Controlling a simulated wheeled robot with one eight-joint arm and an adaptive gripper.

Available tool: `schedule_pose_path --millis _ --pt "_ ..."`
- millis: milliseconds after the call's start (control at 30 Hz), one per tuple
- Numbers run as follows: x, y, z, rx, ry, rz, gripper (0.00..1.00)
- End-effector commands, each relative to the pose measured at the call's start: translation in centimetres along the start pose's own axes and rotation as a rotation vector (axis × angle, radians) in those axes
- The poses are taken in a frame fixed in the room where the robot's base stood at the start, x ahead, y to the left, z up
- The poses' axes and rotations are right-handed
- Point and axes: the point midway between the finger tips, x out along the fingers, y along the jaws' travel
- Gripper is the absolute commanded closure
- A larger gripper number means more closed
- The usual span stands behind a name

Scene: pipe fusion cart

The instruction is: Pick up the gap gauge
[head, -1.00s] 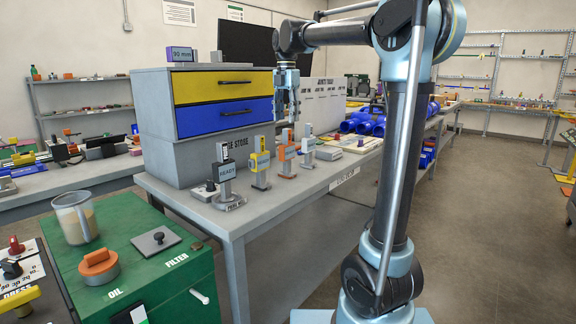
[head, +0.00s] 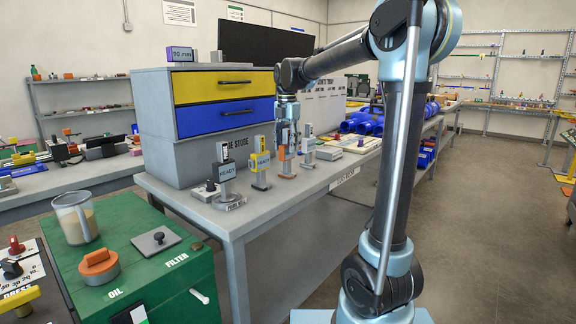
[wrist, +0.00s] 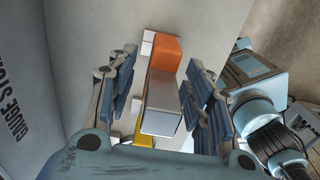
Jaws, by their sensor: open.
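Several small upright gauges stand in a row on the grey bench, and I cannot read which one is named the gap gauge. An orange gauge (head: 287,169) with a grey block on top stands directly under my gripper (head: 287,146). In the wrist view the orange gauge (wrist: 166,52) lies between the two spread blue fingers of my gripper (wrist: 163,88), with a gap on each side. A yellow gauge (head: 260,168) stands just left of it, and a grey gauge (head: 308,152) just right. The fingers partly hide the orange gauge's upper part in the head view.
A grey gauge with a READY display (head: 225,176) stands at the row's left end. A cabinet with yellow and blue drawers (head: 222,104) rises behind the row. Blue pipe fittings (head: 365,122) lie farther right.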

Motion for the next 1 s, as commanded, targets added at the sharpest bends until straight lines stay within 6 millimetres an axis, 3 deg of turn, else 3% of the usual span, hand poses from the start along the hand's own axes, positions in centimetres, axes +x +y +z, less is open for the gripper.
schedule_pose_path --millis 233,433,467,833,1000 --pt "0.2 0.0 0.0 0.000 0.000 0.000 0.53" --pt "0.2 0.0 0.0 0.000 0.000 0.000 0.96" --pt "0.2 0.0 0.0 0.000 0.000 0.000 1.00" --pt "-0.1 0.0 0.0 0.000 0.000 0.000 1.00" --pt "-1.9 0.0 0.0 0.000 0.000 0.000 1.00"
